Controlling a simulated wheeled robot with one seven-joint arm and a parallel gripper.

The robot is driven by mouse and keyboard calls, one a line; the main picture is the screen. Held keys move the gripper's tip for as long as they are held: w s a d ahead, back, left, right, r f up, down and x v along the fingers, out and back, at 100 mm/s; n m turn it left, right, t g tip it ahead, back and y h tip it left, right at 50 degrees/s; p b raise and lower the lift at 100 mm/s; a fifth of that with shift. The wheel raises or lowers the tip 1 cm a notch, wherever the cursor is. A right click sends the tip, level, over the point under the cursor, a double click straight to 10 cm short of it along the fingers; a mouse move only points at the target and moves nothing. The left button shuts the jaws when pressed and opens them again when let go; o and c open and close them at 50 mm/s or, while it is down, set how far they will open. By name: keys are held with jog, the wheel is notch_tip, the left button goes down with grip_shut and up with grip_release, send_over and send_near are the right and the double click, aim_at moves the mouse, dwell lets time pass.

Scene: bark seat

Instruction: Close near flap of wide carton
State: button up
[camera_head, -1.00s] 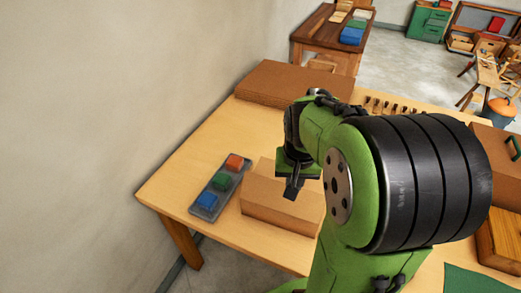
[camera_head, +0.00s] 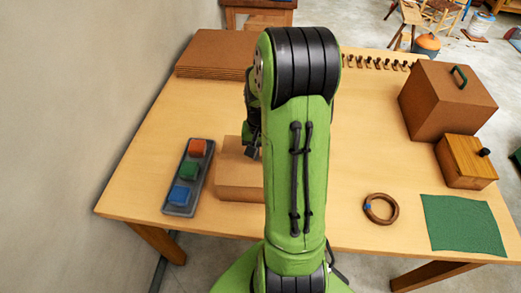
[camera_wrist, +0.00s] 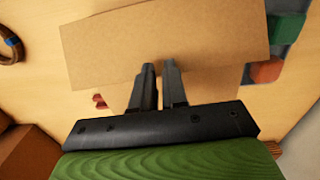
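The wide carton (camera_head: 238,178) is a plain brown cardboard box near the table's front edge, partly hidden behind my arm in the head view. In the wrist view its broad tan cardboard (camera_wrist: 170,40) fills the upper middle, with a lower, darker panel behind the fingers. I cannot tell exactly how the near flap stands. My gripper (camera_wrist: 159,67) is at the carton, its fingertips overlapping the cardboard in the wrist view; contact is unclear. The fingers are close together with a narrow gap and nothing held between them. In the head view the gripper (camera_head: 252,153) is partly hidden by my arm.
A grey tray (camera_head: 168,208) with orange, green and blue blocks lies close left of the carton. Flat brown boards (camera_head: 208,55) lie at the back left. A ring (camera_head: 381,209), green mat (camera_head: 462,224), wooden box (camera_head: 466,162) and brown case (camera_head: 445,100) are right.

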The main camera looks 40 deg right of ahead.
aim_at(261, 164)
jog(key=shift+f+b, duration=0.3)
jog(key=shift+f, duration=0.4)
jog(key=shift+f+b, duration=1.75)
jog(key=shift+f, duration=0.25)
notch_tip(261, 164, up, 10)
jog(key=p, duration=0.8)
jog(key=shift+r, duration=0.25)
jog(key=shift+f, duration=0.15)
